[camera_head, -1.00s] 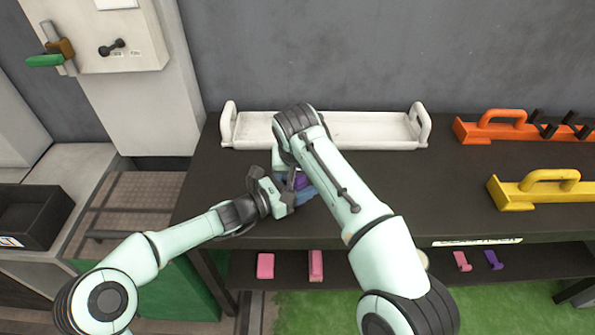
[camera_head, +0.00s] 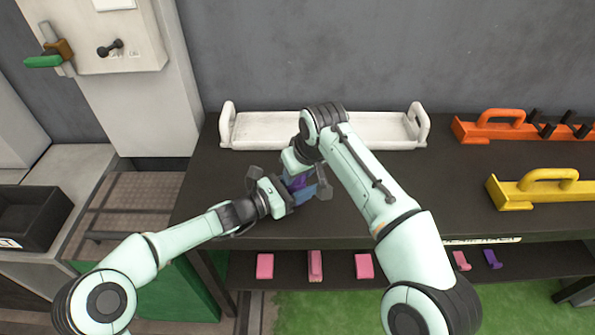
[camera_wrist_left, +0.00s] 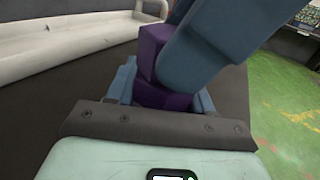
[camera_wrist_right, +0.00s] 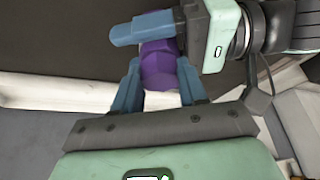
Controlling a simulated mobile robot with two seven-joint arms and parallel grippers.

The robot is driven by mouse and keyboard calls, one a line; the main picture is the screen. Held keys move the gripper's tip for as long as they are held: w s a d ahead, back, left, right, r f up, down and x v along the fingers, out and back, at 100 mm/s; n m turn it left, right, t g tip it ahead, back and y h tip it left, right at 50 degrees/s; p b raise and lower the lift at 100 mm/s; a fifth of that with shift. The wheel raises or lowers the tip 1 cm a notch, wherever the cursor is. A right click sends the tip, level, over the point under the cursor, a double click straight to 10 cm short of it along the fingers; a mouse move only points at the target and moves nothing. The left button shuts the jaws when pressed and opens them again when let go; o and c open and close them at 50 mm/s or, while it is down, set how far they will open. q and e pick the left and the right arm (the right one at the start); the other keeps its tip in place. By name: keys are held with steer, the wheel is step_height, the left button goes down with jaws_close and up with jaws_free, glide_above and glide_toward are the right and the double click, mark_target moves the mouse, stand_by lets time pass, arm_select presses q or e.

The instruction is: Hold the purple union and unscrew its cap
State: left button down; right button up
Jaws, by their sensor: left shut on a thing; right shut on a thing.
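The purple union (camera_head: 297,182) is held above the dark table, mostly hidden by both grippers in the head view. My left gripper (camera_head: 294,191) comes from the left and is shut on its body (camera_wrist_left: 165,97), which shows between the blue fingers in the left wrist view. My right gripper (camera_head: 308,186) is shut on the upper purple part, the cap (camera_wrist_left: 153,47). In the right wrist view the purple piece (camera_wrist_right: 158,65) sits between its fingers, with a left finger beyond it. I cannot tell whether cap and body are apart.
A white tray (camera_head: 270,142) with end handles lies behind the grippers. An orange holder (camera_head: 487,132) and a yellow holder (camera_head: 530,199) stand at the right. Pink pieces (camera_head: 265,266) and a purple piece (camera_head: 493,259) lie on the lower shelf. The table between is clear.

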stand_by(0.3)
steer(key=n+g+y, duration=0.1)
steer(key=n, duration=0.2)
steer(key=shift+w+d+f, duration=0.1)
steer(key=shift+w+d, duration=0.05)
steer(key=shift+n+g+y, duration=0.3)
steer(key=shift+n+g, duration=0.1)
steer(key=shift+n, duration=1.2)
steer(key=o, duration=1.3)
steer(key=shift+o, duration=0.2)
